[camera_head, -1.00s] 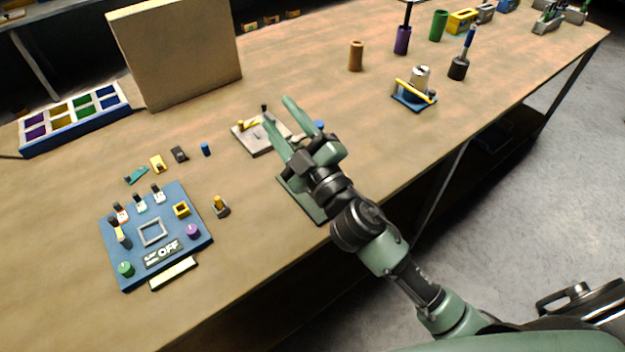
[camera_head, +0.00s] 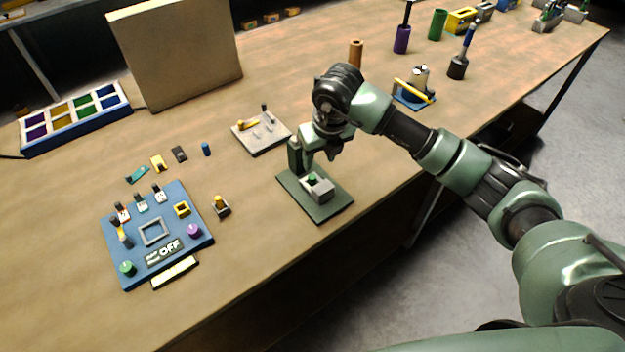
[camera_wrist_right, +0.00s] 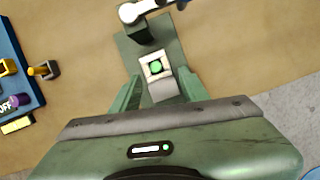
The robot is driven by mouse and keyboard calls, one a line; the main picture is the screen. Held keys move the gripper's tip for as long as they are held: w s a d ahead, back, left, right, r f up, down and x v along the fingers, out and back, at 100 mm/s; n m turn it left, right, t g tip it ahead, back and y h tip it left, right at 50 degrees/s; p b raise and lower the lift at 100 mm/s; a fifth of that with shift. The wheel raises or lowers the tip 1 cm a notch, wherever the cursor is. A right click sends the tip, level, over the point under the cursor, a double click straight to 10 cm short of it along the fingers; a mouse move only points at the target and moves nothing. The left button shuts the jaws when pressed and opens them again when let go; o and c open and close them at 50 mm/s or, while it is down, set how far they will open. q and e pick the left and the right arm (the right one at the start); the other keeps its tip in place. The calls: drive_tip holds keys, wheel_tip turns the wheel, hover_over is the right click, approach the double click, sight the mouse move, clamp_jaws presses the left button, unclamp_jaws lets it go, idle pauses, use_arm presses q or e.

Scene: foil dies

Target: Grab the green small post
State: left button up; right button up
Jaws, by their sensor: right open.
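The small green post (camera_head: 312,178) stands in a light grey block (camera_head: 320,191) on a dark green plate (camera_head: 328,212) near the table's front edge. In the right wrist view the post (camera_wrist_right: 155,67) shows as a round green top inside a pale square. My right gripper (camera_head: 317,158) is above the plate, pointing down, close over the post. In the wrist view its two fingers (camera_wrist_right: 160,90) are apart and empty, with the post a little beyond their tips. The post's lower part is hidden in the block. My left gripper is in neither view.
A dark green upright (camera_head: 294,155) rises at the plate's back, close to the gripper. A grey pegged board (camera_head: 262,140) lies behind it. A blue panel (camera_head: 185,250) with knobs is to the left.

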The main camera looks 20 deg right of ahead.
sight(312, 176)
drive_tip(key=p+x, duration=0.1)
drive_tip(key=x, duration=0.1)
drive_tip(key=p+x, duration=0.1)
drive_tip(key=x, duration=0.3)
drive_tip(key=shift+s+a+f+p, duration=0.25)
drive_tip(key=shift+a+f+p, duration=0.05)
drive_tip(key=shift+a+p, duration=0.1)
drive_tip(key=shift+w+f, duration=0.15)
drive_tip(key=shift+f, duration=0.25)
clamp_jaws()
